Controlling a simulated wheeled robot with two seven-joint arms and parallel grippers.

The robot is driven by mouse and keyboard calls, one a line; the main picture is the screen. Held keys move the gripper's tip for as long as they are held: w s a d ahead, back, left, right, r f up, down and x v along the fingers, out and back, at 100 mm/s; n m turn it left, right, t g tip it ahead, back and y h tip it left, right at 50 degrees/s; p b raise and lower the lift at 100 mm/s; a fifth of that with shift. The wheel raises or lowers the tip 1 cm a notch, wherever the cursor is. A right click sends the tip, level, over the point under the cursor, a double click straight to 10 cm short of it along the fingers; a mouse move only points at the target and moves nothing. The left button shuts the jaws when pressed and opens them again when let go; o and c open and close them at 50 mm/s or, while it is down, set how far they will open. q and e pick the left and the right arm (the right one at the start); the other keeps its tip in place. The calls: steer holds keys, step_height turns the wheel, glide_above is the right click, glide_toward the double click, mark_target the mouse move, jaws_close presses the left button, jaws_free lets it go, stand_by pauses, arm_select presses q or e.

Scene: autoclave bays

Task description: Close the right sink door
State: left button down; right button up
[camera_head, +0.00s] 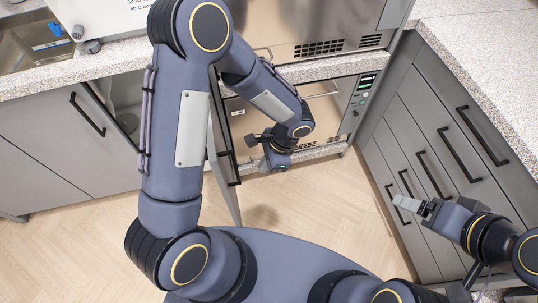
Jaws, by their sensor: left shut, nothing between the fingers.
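The right sink door (222,178) is a grey panel standing open, swung out from the sink cabinet. It shows nearly edge-on, with a black bar handle (233,166) on its right-hand face. My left arm crosses in front of much of it and of the cabinet opening (122,95). My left gripper (258,152) is shut and empty, just right of the door near the handle; I cannot tell whether it touches. My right gripper (404,203) is in front of the right-hand drawers, away from the door; its finger gap is unclear.
The left sink door (40,145) is closed, below the counter and sink (35,45). An appliance with a lit panel (365,82) stands behind my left gripper. Grey drawers (440,140) with black handles line the right. The wooden floor (320,205) ahead is clear.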

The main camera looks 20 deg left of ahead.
arm_select(q)
steer(key=a+f, duration=0.1)
steer(key=s+a, duration=0.1)
steer(key=a, duration=0.1)
steer(key=s+a+f, duration=0.1)
steer(key=shift+s+a+f+p, duration=0.2)
steer(key=shift+s+f+p, duration=0.05)
steer(key=shift+f+p, duration=0.1)
